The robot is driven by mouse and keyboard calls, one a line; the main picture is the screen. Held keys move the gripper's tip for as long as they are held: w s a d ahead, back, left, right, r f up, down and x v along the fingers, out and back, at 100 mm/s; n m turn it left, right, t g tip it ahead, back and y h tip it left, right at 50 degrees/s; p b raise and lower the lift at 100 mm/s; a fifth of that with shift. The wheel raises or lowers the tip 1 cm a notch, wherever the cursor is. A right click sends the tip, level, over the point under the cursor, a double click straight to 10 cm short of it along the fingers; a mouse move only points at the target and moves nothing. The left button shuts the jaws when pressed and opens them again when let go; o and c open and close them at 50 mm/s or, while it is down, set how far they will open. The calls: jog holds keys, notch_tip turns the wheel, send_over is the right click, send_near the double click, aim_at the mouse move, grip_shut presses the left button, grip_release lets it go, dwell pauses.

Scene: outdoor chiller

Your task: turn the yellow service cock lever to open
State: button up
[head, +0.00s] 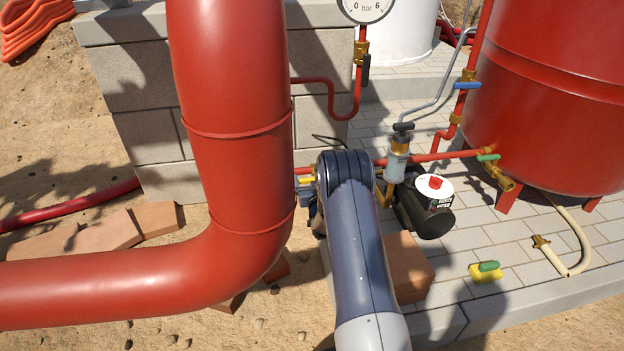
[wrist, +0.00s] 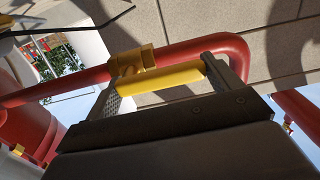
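The yellow service cock lever (wrist: 162,79) lies across the gap between the two fingers of my gripper (wrist: 163,88) in the wrist view. The fingers stand wide apart, one near each end of the lever; I cannot tell whether either touches it. A brass-yellow valve fitting (wrist: 132,61) sits on the red pipe just behind the lever. In the head view a small yellow part (head: 306,180) shows between the big red pipe and my arm; my gripper is mostly hidden there.
The big red elbow pipe (head: 235,150) stands close left of my arm. A black pump (head: 425,207) and a grey-capped filter (head: 398,160) are close on the right. The red tank (head: 550,100) stands further right. A block wall (head: 140,100) is behind.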

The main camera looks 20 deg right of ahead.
jog(key=shift+o, duration=1.3)
jog(key=s+a+p, duration=0.2)
jog(key=s+p, duration=0.1)
jog(key=s, duration=0.7)
jog(key=shift+s, duration=0.3)
jog(key=w+b, duration=0.1)
jog(key=w, duration=0.2)
jog(key=w+d+b, duration=0.1)
jog(key=w, duration=0.3)
jog(key=w+d+b, duration=0.1)
jog(key=w, duration=0.2)
jog(key=shift+w, duration=0.4)
jog(key=shift+s, duration=0.1)
jog(key=shift+s, duration=0.15)
